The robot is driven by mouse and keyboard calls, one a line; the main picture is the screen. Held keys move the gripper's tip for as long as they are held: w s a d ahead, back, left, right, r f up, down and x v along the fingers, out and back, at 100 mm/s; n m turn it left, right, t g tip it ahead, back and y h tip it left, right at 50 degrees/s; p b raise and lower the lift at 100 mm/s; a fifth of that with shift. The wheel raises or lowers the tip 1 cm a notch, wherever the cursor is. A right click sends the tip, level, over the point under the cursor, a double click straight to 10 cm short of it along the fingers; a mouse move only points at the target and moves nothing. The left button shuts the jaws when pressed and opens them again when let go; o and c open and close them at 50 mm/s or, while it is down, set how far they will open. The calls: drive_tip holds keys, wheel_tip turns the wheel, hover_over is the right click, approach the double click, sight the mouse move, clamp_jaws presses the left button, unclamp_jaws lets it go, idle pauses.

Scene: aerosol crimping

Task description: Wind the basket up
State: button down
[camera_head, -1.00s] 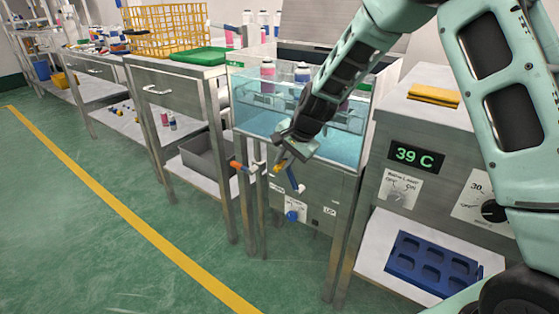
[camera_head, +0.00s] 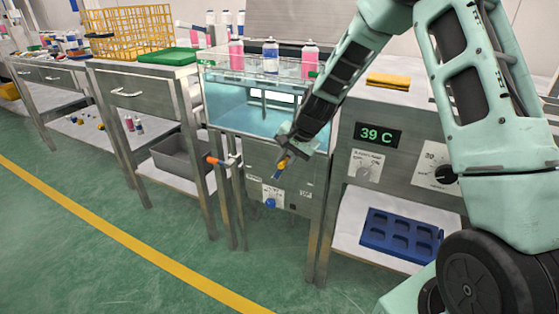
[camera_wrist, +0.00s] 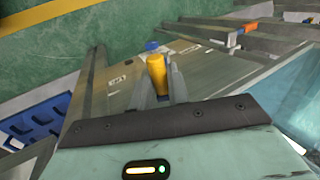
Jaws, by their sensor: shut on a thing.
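My gripper (camera_head: 291,154) is shut on the yellow crank handle (camera_head: 283,162) at the front of the water tank (camera_head: 230,110). In the wrist view the yellow handle (camera_wrist: 157,75) stands between the two fingers. A short blue crank arm (camera_head: 277,174) shows below the handle. The basket (camera_head: 255,72) sits high at the tank's top, with pink and white cans (camera_head: 270,57) standing above the rim. My arm covers the tank's right side.
A blue knob (camera_head: 270,203) is below the crank, and an orange-handled valve (camera_head: 212,159) is to its left. A heater cabinet (camera_head: 345,150) reading 39 C stands at right, a blue tray (camera_head: 400,235) on its lower shelf. The green floor in front is clear.

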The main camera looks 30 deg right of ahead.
drive_tip(key=shift+s+a+f, duration=0.25)
drive_tip(key=shift+s+f, duration=0.05)
drive_tip(key=c, duration=1.4)
unclamp_jaws()
drive_tip(key=shift+w, duration=0.1)
drive_tip(key=shift+o, duration=0.2)
drive_tip(key=shift+r, duration=0.1)
drive_tip(key=shift+w+r, duration=0.1)
drive_tip(key=shift+d+r, duration=0.1)
drive_tip(key=shift+r, duration=0.1)
drive_tip(key=p+v, duration=0.4)
drive_tip(key=v, duration=1.3)
drive_tip(key=shift+f, duration=0.1)
